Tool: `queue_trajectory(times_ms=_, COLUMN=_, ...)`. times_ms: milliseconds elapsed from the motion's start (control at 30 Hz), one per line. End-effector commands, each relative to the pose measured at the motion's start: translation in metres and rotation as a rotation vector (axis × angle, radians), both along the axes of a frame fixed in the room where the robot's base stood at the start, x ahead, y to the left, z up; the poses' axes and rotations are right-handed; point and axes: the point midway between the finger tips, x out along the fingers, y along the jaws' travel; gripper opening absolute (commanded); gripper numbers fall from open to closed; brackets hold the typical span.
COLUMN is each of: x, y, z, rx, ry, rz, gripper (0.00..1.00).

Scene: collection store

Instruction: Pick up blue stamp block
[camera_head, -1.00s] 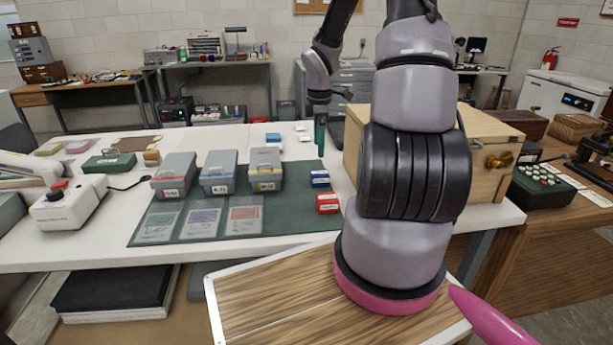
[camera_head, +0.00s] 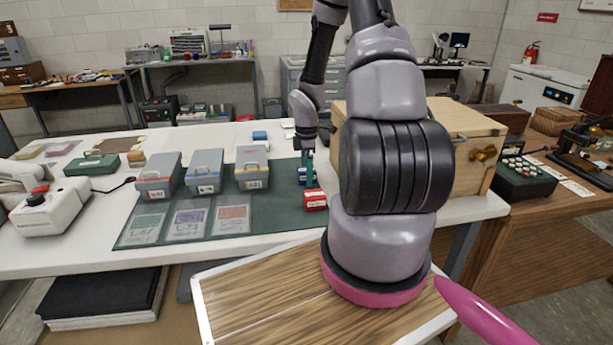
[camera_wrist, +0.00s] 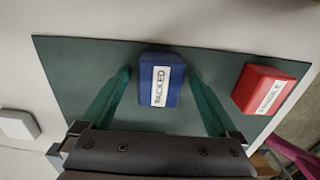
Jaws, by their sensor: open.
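The blue stamp block (camera_wrist: 152,92), with a white lettered label, stands on the dark green mat (camera_wrist: 70,70) in the wrist view. My gripper (camera_wrist: 159,76) is open, its two green fingers reaching along either side of the block, with a gap visible on each side. In the head view the blue block (camera_head: 301,176) is partly hidden behind my gripper (camera_head: 307,168). From these views I cannot tell exactly how low the fingertips are.
A red stamp block (camera_wrist: 267,89) stands to the right of the blue one; it also shows in the head view (camera_head: 315,200). Grey card boxes (camera_head: 252,168) stand to the left on the mat. A wooden chest (camera_head: 468,155) stands to the right.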

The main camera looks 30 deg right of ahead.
Motion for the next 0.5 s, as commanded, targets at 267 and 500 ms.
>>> queue_trajectory(times_ms=267, x=0.0003, y=0.0001, z=0.0001, rx=0.0, ry=-0.001, rz=0.0, gripper=0.64)
queue_trajectory(times_ms=500, x=0.0004, y=0.0001, z=0.0003, rx=0.0, ry=-0.001, rz=0.0, gripper=0.01)
